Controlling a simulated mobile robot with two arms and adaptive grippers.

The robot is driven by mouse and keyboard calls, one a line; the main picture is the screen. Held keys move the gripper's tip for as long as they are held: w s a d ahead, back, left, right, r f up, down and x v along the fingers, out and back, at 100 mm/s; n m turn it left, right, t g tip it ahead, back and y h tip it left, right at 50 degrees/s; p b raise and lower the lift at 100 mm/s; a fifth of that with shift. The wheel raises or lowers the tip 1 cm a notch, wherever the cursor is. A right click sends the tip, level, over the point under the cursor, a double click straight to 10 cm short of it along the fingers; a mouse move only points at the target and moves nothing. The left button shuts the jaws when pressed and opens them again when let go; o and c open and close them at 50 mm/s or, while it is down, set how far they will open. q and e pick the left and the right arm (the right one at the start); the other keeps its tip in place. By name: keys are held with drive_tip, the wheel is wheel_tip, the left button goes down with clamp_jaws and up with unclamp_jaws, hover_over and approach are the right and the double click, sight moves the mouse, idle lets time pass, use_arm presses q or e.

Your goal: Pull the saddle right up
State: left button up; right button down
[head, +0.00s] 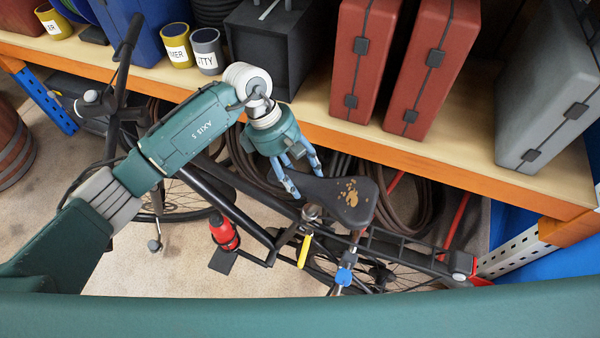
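The saddle (346,197) is black with a worn patch showing orange-brown. It sits on a dark bicycle (250,222), with its narrow nose toward the left. My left gripper (309,186) comes down over the nose, one blue-grey finger along each side. The fingers look closed against the saddle's edges, though their tips are partly hidden. A metal collar (311,212) with a yellow lever (304,251) shows on the frame below. The seat post is mostly hidden under the saddle. My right gripper is not in view.
A wooden shelf (470,165) with an orange edge runs behind the bicycle. It bears red cases (362,60), a grey case (550,85), a black box and labelled pots (206,50). Coiled hoses lie beneath. A red bottle (223,232) is on the frame. Floor is clear lower left.

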use_arm(q)
drive_tip(key=c, duration=0.4)
drive_tip(key=d+r, duration=0.1)
drive_tip(key=r, duration=0.5)
drive_tip(key=s+d+r, duration=0.1)
drive_tip(key=r, duration=0.2)
drive_tip(key=shift+d+r+p, duration=0.1)
drive_tip(key=shift+d+p, duration=0.2)
drive_tip(key=shift+p, duration=0.05)
drive_tip(key=shift+w, duration=0.15)
drive_tip(key=shift+r, duration=0.1)
drive_tip(key=o, duration=1.7)
drive_tip(key=shift+s, duration=0.2)
